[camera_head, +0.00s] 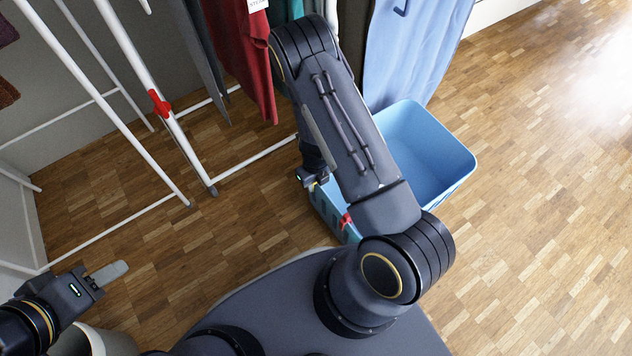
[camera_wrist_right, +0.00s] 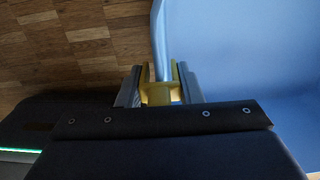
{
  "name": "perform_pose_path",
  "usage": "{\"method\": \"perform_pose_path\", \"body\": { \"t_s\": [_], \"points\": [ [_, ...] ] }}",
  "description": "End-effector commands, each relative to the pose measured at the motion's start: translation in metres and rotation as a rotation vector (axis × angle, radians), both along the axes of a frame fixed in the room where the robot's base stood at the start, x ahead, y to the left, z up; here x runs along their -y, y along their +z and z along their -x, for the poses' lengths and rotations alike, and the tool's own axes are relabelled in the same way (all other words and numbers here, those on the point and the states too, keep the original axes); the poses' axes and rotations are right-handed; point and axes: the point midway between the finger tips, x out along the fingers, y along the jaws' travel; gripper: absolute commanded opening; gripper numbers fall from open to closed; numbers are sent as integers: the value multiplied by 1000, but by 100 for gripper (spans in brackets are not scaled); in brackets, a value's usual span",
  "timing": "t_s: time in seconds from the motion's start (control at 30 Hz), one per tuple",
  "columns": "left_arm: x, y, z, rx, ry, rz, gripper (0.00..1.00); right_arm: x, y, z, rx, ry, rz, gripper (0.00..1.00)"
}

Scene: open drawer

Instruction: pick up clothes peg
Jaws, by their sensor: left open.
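A yellow clothes peg (camera_wrist_right: 160,92) sits on the rim of the blue basket (camera_wrist_right: 157,35), with the rim passing between its prongs. My right gripper (camera_wrist_right: 160,90) has one finger on each side of this peg, close against it, and looks shut on it. In the head view my right gripper (camera_head: 312,182) is beside the left rim of the basket (camera_head: 440,150), largely hidden by my right arm. A red peg (camera_head: 346,220) is on the near part of the rim. My left gripper (camera_head: 106,274) is open and empty at the lower left, far from the basket.
A white drying rack (camera_head: 140,75) with a red clip (camera_head: 159,103) stands at the left. A red garment (camera_head: 240,50) and a blue cloth (camera_head: 415,50) hang behind the basket. A pale bin (camera_head: 100,340) is below my left gripper. Parquet floor at the right is clear.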

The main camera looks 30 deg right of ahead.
Motion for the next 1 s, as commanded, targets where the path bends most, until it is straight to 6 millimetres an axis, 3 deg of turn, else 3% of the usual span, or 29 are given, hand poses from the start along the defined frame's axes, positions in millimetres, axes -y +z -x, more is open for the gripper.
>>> {"method": "perform_pose_path", "body": {
  "t_s": [0.07,0.37,0.67,1.0],
  "points": [
    [0,0,0,0,0,0,44,0,0,0,0,0,0,12],
    [0,1,0,0,0,0,44,0,3,0,0,0,0,11],
    [0,20,0,0,0,0,44,-1,39,1,1,0,0,11],
    [0,44,0,0,0,0,44,-17,98,58,-2,-6,-5,11]
  ]
}}
